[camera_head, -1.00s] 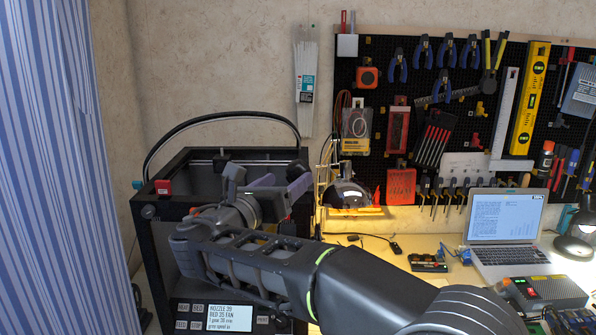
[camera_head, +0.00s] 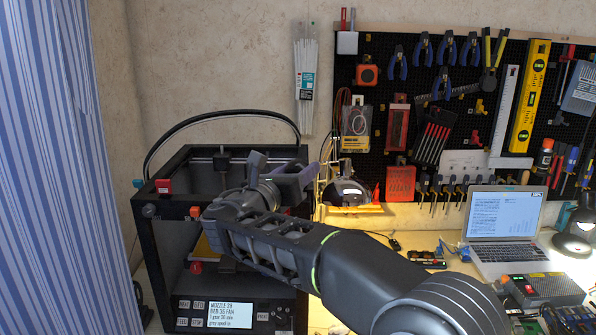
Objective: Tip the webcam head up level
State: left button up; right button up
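I cannot pick out the webcam for certain. It may be hidden behind my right arm and gripper. My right gripper (camera_head: 281,170) is in front of the upper right part of the black-framed 3D printer (camera_head: 172,167). Its two fingers look apart, and I see nothing between them. Whether it touches anything is unclear. My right forearm covers the printer's right front. My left gripper is not in view.
The printer's control panel (camera_head: 230,315) is below my arm. The pegboard (camera_head: 390,75) with tools is behind. The laptop (camera_head: 505,220) and lamp (camera_head: 575,243) stand at right. A striped curtain (camera_head: 45,170) hangs at left.

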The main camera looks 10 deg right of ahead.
jog(key=c, duration=0.9)
jog(key=shift+r, duration=0.1)
jog(key=shift+d+r+m+p, duration=0.1)
jog(key=shift+d+m+p, duration=0.1)
jog(key=shift+m+p, duration=0.3)
jog(key=shift+s+d+r+m+g+y, duration=0.1)
jog(key=shift+d+m+g+y, duration=0.15)
jog(key=shift+m, duration=0.25)
jog(key=shift+m+g+y, duration=0.15)
jog(key=shift+m+y, duration=0.2)
jog(key=shift+m, duration=0.15)
jog(key=shift+s+d+m+g+y+p, duration=0.1)
jog(key=shift+d+m+g+y+p, duration=0.1)
jog(key=shift+m+y, duration=0.35)
jog(key=shift+d+m+g+y+p, duration=0.2)
jog(key=shift+m+y, duration=0.05)
jog(key=shift+m, duration=0.5)
jog(key=o, duration=1.4)
